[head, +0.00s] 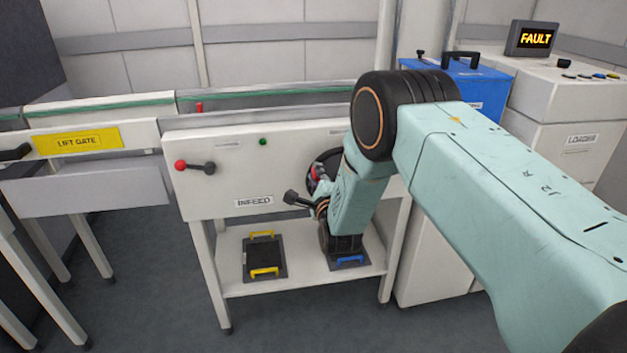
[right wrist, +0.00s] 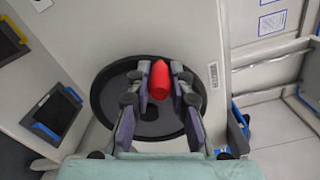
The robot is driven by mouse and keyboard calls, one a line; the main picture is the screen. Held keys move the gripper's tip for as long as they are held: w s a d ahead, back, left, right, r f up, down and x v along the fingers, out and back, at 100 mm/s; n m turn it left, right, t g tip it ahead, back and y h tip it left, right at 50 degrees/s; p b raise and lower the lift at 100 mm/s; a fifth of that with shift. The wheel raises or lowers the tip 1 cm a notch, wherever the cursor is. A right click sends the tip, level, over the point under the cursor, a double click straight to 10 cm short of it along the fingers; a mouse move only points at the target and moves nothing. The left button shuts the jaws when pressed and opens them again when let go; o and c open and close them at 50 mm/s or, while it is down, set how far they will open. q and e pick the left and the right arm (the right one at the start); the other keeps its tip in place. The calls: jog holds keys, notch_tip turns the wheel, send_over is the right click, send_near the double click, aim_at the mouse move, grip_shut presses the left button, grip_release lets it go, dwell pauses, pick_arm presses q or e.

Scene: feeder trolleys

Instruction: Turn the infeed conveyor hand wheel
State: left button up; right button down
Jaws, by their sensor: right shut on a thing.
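The infeed conveyor hand wheel is a black disc on the front panel of the white INFEED unit (head: 228,184). In the head view my right arm hides most of the wheel (head: 327,157). In the right wrist view the wheel (right wrist: 107,96) fills the middle, and its red handle (right wrist: 160,79) points out between my fingers. My right gripper (right wrist: 158,86) is shut on the red handle, one finger on each side. In the head view the right gripper (head: 317,182) is at the wheel, partly behind my own arm. My left gripper is not in view.
A red-knobbed lever (head: 196,167) sits on the panel's left. A yellow-handled tray (head: 264,256) and a blue-handled tray (head: 349,262) lie on the shelf below. A lift gate (head: 85,185) stands left. A blue case (head: 465,85) and a FAULT display (head: 533,38) are at right.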

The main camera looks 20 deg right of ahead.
aim_at(338, 152)
jog(key=d+r+m, duration=0.1)
jog(key=m, duration=0.2)
jog(key=shift+s+d+r, duration=0.2)
jog(key=shift+d+r, duration=0.15)
jog(key=shift+r, duration=0.05)
jog(key=m, duration=0.1)
jog(key=d+r+m, duration=0.1)
jog(key=shift+s+d+m, duration=0.2)
jog(key=shift+d+m, duration=0.1)
jog(key=shift+s+d+r, duration=0.2)
jog(key=shift+d+r, duration=0.1)
jog(key=shift+d, duration=0.4)
jog(key=shift+s+d+r, duration=0.15)
jog(key=shift+d+r, duration=0.1)
jog(key=shift+d, duration=0.4)
jog(key=shift+s+d, duration=0.15)
jog(key=shift+d, duration=0.5)
jog(key=shift+r, duration=0.1)
jog(key=c, duration=1.2)
grip_release()
